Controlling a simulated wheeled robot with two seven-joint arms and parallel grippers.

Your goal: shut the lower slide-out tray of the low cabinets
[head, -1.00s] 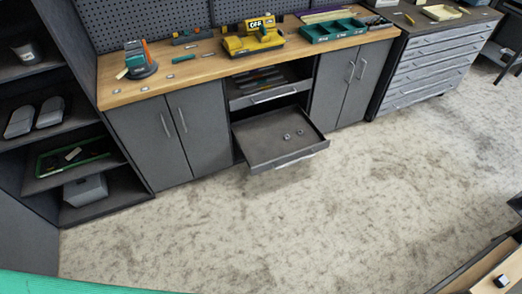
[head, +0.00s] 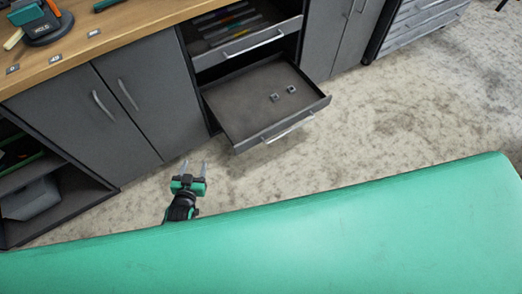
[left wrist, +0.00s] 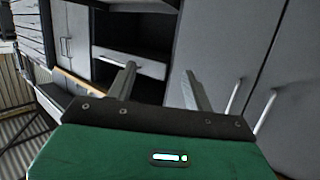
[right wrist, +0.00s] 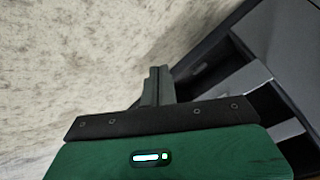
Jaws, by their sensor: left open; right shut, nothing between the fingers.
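The lower slide-out tray (head: 235,100) is dark grey and stands pulled out from the low cabinets (head: 150,105), below another drawer (head: 240,40). Two small metal pieces (head: 283,93) lie in it. Its front carries a pale bar handle (head: 288,128). My left gripper (head: 193,166) is open and empty, in front of the cabinet doors, left of the tray's front and apart from it. Its open fingers also show in the left wrist view (left wrist: 158,85). My right gripper (right wrist: 157,78) is shut and empty over the floor in the right wrist view; the head view does not show it.
The wooden worktop (head: 110,28) runs above the cabinets. An open shelf unit (head: 60,205) stands at the left. Speckled floor (head: 390,110) is clear to the right of the tray. My own green body covers the lower part of the head view.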

